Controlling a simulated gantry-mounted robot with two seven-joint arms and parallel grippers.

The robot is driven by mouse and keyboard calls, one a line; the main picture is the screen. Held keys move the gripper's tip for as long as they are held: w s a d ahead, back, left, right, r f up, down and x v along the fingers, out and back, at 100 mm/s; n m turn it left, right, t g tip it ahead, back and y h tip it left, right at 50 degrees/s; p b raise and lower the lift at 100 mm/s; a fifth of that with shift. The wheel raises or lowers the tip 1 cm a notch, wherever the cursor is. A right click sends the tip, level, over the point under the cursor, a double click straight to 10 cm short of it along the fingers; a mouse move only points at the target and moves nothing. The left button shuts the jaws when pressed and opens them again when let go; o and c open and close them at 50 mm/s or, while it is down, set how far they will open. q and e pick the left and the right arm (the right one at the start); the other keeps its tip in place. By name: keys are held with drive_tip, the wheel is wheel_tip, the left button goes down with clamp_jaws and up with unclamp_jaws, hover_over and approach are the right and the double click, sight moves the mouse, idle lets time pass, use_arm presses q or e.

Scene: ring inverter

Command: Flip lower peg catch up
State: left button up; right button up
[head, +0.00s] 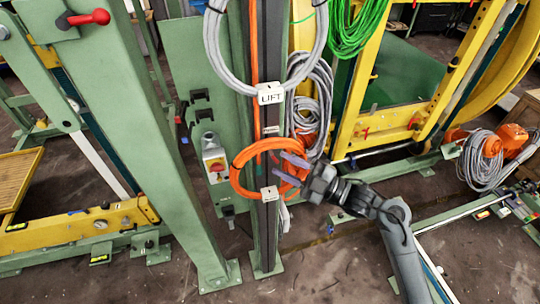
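A dark upright post (268,100) stands in the middle of the head view. Low on it, a small white block (269,193) sits at the bottom of a hanging orange hose coil (238,170); I take it for the lower peg's catch, but its exact position is too small to tell. A higher white block marked LIFT (270,94) sits below a grey cable loop (213,50). My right gripper (287,167) reaches in from the right, its two purple fingers apart at the right side of the orange coil. My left gripper is not in view.
A grey cable bundle (312,100) hangs just right of the post, above my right gripper. A green frame column (150,150) stands to the left, with a switch box (214,160) between. A yellow frame (465,60) stands at the right.

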sight(275, 159)
drive_tip(key=shift+p+x, duration=0.35)
drive_tip(key=shift+x, duration=2)
clamp_jaws()
